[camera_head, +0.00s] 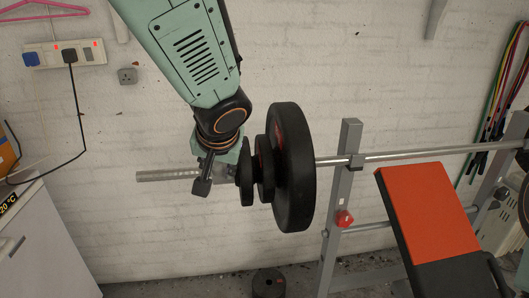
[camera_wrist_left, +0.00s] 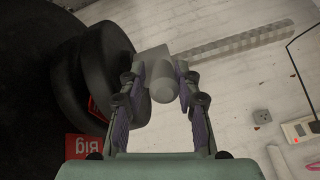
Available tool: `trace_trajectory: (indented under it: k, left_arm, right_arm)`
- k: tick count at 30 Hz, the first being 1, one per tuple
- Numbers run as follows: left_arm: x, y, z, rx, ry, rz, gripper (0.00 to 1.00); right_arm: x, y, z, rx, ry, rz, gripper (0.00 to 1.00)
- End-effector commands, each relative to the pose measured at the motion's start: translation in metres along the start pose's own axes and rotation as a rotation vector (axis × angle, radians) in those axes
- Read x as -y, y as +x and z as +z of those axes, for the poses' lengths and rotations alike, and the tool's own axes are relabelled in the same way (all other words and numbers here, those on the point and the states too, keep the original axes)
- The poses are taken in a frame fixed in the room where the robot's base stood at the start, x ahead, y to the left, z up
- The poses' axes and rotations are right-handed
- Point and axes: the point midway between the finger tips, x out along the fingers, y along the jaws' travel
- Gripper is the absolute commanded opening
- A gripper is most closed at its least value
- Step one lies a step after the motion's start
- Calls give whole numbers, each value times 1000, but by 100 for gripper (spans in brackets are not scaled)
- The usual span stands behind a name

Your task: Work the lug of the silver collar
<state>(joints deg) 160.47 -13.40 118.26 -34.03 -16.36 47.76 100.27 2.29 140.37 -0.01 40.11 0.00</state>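The silver collar (camera_wrist_left: 153,57) sits on the bar's sleeve, right beside the outermost black plate. Its lug (camera_wrist_left: 163,88), a rounded grey cylinder, points toward the wrist camera. My left gripper (camera_wrist_left: 157,75) is open, with one finger on each side of the lug. The right-hand finger is close to it, and a gap shows on the left-hand side; whether either finger touches is unclear. In the head view my left gripper (camera_head: 215,178) comes down from above onto the sleeve and largely hides the collar. My right gripper is in neither view.
Several black plates (camera_head: 292,165) are on the bar beside the collar. The bare sleeve (camera_head: 160,176) sticks out left. A grey rack upright (camera_head: 342,190) with a red knob and a red-black bench (camera_head: 425,205) stand at right. A white cabinet (camera_head: 45,240) is at lower left.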

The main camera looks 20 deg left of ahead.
Motion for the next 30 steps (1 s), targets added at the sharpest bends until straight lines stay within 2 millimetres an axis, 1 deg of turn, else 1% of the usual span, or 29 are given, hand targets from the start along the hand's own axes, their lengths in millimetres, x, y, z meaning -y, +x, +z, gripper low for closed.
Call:
trace_trajectory:
  k: [1, 5, 6, 30]
  left_arm:
    - [0, 0, 0, 1, 0, 0, 39]
    - [0, 0, 1, 3, 0, -1, 50]
    - [0, 0, 1, 4, 0, -1, 51]
    - [1, 1, 2, 6, -1, -2, 51]
  right_arm:
    - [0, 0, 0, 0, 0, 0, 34]
    - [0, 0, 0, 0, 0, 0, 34]
    - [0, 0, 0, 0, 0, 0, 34]
    - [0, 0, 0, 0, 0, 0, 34]
